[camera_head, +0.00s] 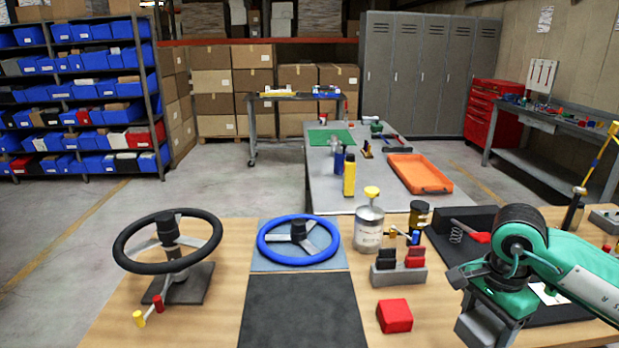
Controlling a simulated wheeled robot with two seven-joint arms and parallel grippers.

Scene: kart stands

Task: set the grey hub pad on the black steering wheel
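The black steering wheel (130,262) is at the left of the wooden bench, tilted on a dark stand (190,285), with light spokes and a dark hub. I cannot make out the grey hub pad for certain. My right gripper (487,332) points down at the lower right, well to the right of the black wheel. Its fingertips run to the picture's lower edge, so I cannot tell whether it is open or holds something. My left gripper is not in view.
A blue steering wheel (334,245) lies mid-bench behind a dark mat (300,312). To its right are a metal can (369,232), a grey holder (398,276) and a red block (394,316). A red-and-yellow-ended tool (140,318) lies before the black wheel's stand.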

